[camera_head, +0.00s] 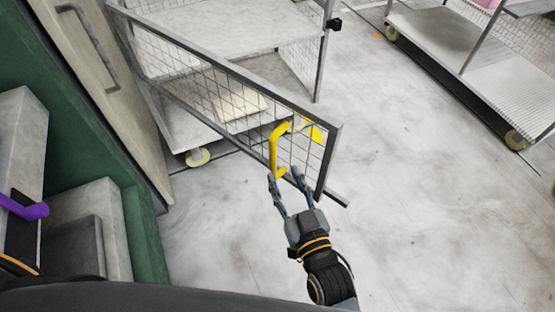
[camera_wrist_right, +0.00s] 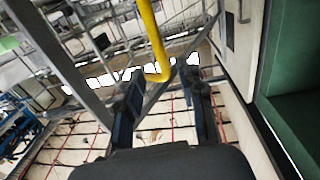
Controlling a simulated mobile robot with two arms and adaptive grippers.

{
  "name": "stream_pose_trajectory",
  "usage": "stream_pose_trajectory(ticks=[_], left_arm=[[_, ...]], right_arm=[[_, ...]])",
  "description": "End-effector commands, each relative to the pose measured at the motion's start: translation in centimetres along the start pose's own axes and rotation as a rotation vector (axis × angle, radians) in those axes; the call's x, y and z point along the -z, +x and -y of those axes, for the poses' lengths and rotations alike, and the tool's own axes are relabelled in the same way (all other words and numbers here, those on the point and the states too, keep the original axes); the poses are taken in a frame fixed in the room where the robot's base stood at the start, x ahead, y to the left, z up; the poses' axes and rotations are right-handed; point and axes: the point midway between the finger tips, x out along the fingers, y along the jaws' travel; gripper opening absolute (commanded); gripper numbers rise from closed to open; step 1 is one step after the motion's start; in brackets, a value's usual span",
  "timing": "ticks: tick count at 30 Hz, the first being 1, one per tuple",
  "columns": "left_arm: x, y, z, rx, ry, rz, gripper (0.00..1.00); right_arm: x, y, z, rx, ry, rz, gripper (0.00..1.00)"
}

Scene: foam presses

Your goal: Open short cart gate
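The cart gate (camera_head: 230,82), a grey metal frame with wire mesh, stands swung out from the cart (camera_head: 225,28). Its free end is well apart from the cart's right post (camera_head: 322,50). A yellow handle (camera_head: 275,150) is on the gate near the free end. My right gripper (camera_head: 283,178) is open at the handle's lower end. In the right wrist view the handle (camera_wrist_right: 154,40) comes down between and just beyond the open fingers (camera_wrist_right: 163,92); contact cannot be told. My left gripper is not in view.
A beige door panel with a grey pull handle (camera_head: 93,47) and a green frame (camera_head: 140,235) stand close on the left. A purple part (camera_head: 24,208) shows at the left edge. Another cart (camera_head: 450,45) stands at the upper right. The floor (camera_head: 430,200) right of the gate is clear.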

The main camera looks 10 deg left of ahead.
Motion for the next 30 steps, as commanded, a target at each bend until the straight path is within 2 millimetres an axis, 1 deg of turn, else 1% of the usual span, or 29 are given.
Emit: stream_pose_trajectory(ticks=[1, 3, 6, 10, 17, 18, 20, 21, 22, 23, 24, 26, 27, 28, 29, 30], left_arm=[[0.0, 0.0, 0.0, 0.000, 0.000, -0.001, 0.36], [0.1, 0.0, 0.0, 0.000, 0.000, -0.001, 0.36], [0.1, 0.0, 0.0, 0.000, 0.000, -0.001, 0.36], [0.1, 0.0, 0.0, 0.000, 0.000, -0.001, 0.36], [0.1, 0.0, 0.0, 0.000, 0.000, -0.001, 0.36], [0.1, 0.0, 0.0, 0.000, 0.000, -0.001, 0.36], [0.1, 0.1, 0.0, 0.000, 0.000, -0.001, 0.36], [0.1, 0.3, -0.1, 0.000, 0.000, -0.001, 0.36], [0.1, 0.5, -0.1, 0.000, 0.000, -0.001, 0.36], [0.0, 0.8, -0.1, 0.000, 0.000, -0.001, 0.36], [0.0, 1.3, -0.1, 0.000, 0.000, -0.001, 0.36], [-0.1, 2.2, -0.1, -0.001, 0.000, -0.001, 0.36], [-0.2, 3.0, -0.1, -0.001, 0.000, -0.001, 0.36], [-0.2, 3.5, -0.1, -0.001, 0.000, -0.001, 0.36], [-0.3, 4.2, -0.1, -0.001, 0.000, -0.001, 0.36], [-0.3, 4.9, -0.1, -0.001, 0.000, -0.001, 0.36]], right_arm=[[-0.1, -1.1, 0.0, 0.000, 0.000, 0.004, 0.38], [-0.1, -2.1, -0.1, 0.000, -0.001, 0.003, 0.38], [-0.1, -3.2, -0.1, -0.001, -0.001, 0.002, 0.38], [-0.1, -3.8, -0.1, -0.001, -0.001, 0.002, 0.38], [0.0, -3.9, -0.1, -0.002, -0.001, 0.001, 0.38], [0.0, -3.9, -0.1, -0.002, -0.001, 0.001, 0.34], [-0.5, -3.8, -0.2, -0.001, 0.002, 0.008, 0.22], [-1.4, -3.7, -0.5, -0.001, 0.009, 0.024, 0.14], [-2.4, -3.6, -0.7, 0.000, 0.017, 0.043, 0.08], [-3.8, -3.4, -1.1, 0.000, 0.032, 0.068, 0.02], [-6.4, -3.2, -1.8, -0.002, 0.057, 0.117, 0.00], [-11.4, -3.0, -3.6, -0.012, 0.111, 0.213, 0.00], [-15.2, -3.0, -5.2, -0.027, 0.158, 0.289, 0.00], [-18.0, -3.0, -6.6, -0.042, 0.203, 0.347, 0.00], [-19.2, -2.7, -8.1, -0.053, 0.261, 0.374, 0.00], [-21.1, -2.5, -9.8, -0.069, 0.337, 0.420, 0.00]])
